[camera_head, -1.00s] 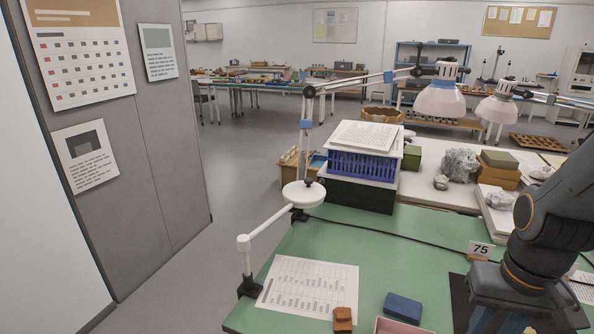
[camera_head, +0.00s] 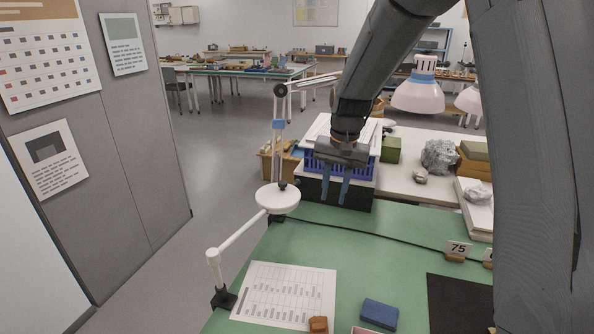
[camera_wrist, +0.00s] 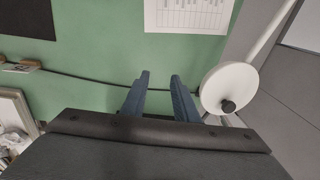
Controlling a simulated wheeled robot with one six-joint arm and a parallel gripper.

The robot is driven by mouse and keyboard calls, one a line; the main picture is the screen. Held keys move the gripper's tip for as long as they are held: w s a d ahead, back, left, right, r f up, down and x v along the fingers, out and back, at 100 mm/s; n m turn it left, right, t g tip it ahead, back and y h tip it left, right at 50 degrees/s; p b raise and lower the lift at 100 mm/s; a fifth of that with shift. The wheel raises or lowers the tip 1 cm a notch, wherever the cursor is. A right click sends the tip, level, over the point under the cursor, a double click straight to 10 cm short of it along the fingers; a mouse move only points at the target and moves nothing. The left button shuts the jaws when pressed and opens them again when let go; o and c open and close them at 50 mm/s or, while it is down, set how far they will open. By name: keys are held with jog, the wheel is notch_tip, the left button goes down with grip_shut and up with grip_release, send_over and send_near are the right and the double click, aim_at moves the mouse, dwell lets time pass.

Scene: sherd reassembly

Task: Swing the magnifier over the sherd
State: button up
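The magnifier is a white round head (camera_head: 278,198) with a dark knob, on a white arm (camera_head: 240,238) clamped at the table's left edge. It also shows in the wrist view (camera_wrist: 232,82), to the right of my fingers. My gripper (camera_head: 335,188) is open and empty, pointing down above the green table, right of the magnifier head and apart from it. Its fingers show in the wrist view (camera_wrist: 160,78) with a gap between them. A small orange-brown piece (camera_head: 318,324), cut by the lower edge, may be a sherd; I cannot tell.
A printed sheet (camera_head: 285,290), a blue block (camera_head: 379,313) and a dark mat (camera_head: 455,300) lie on the green table (camera_head: 400,260). Black and blue crates stand behind my gripper. A jointed lamp arm (camera_head: 279,125) rises behind the magnifier. A black cable (camera_head: 375,235) crosses the table.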

aim_at(296, 182)
jog(key=w+a+r+m+y+p, duration=0.15)
jog(key=w+a, duration=0.25)
jog(key=w, duration=0.4)
jog(key=w+a+r+m+h+p, duration=0.1)
jog(key=w+a+m, duration=0.15)
jog(key=w, duration=0.55)
jog(key=shift+n+y, duration=0.25)
jog(key=shift+n, duration=0.25)
jog(key=f+p, duration=0.1)
jog(key=f, duration=0.1)
jog(key=a+f+p, duration=0.1)
jog(key=f, duration=0.1)
jog(key=a+f+p, duration=0.1)
jog(key=f, duration=0.2)
jog(key=shift+w+a+f, duration=0.1)
jog(key=shift+w, duration=0.3)
jog(key=shift+c, duration=0.4)
grip_shut()
